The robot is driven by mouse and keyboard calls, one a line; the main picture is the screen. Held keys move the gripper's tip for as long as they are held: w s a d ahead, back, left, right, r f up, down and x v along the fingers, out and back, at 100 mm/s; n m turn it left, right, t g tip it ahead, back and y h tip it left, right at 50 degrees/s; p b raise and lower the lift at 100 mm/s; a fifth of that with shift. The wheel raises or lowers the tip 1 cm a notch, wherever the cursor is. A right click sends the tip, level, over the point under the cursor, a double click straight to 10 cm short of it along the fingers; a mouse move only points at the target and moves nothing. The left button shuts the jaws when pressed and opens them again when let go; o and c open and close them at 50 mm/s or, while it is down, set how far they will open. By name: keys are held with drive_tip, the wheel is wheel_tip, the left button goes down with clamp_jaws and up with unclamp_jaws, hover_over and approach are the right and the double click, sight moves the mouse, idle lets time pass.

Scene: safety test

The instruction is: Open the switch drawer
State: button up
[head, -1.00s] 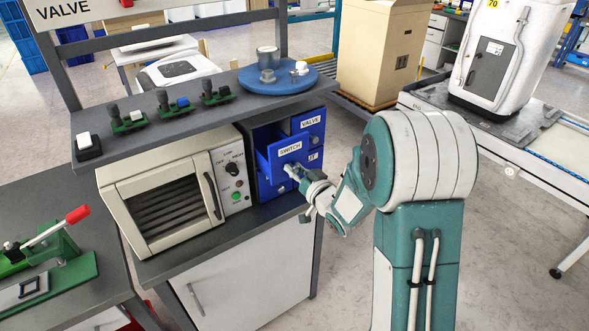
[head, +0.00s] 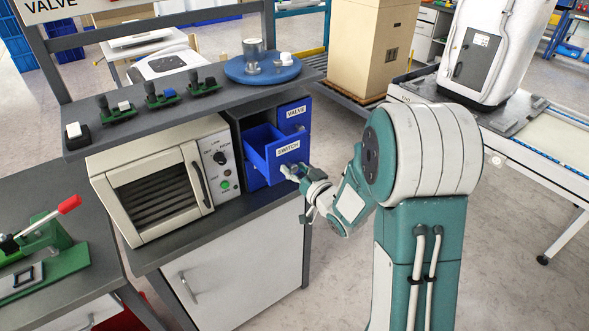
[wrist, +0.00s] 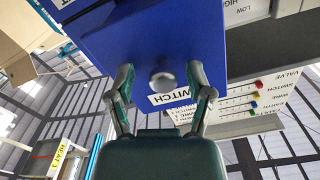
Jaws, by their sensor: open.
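The blue switch drawer (head: 277,152) is pulled partly out of the blue drawer cabinet, and its inside shows from above in the head view. Its front carries a SWITCH label. In the wrist view the drawer (wrist: 150,45) fills the upper middle, with its round grey knob (wrist: 163,81) close in front. My gripper (head: 288,170) is at the drawer front. In the wrist view the gripper (wrist: 163,78) has its fingers apart, one on each side of the knob. I cannot tell whether a finger touches the knob.
A drawer labelled VALVE (head: 294,115) is shut beside it. A cream oven (head: 155,190) stands left of the cabinet. The shelf above bears a blue round plate (head: 262,70) with metal parts and several small switches.

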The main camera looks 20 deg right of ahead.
drive_tip(key=v, duration=0.7)
drive_tip(key=shift+s+d, duration=0.15)
drive_tip(key=shift+s, duration=0.05)
drive_tip(key=s+d+r+g+h, duration=0.2)
drive_tip(key=s+r+g+h, duration=0.3)
drive_tip(key=s+r+h, duration=0.15)
drive_tip(key=s+a+r+g, duration=0.1)
drive_tip(key=s+a+g, duration=0.2)
drive_tip(key=s, duration=0.5)
drive_tip(key=s+a+r+g, duration=0.2)
drive_tip(key=s+a+g, duration=0.1)
drive_tip(key=s, duration=0.6)
drive_tip(key=shift+s, duration=0.3)
drive_tip(key=shift+r, duration=0.1)
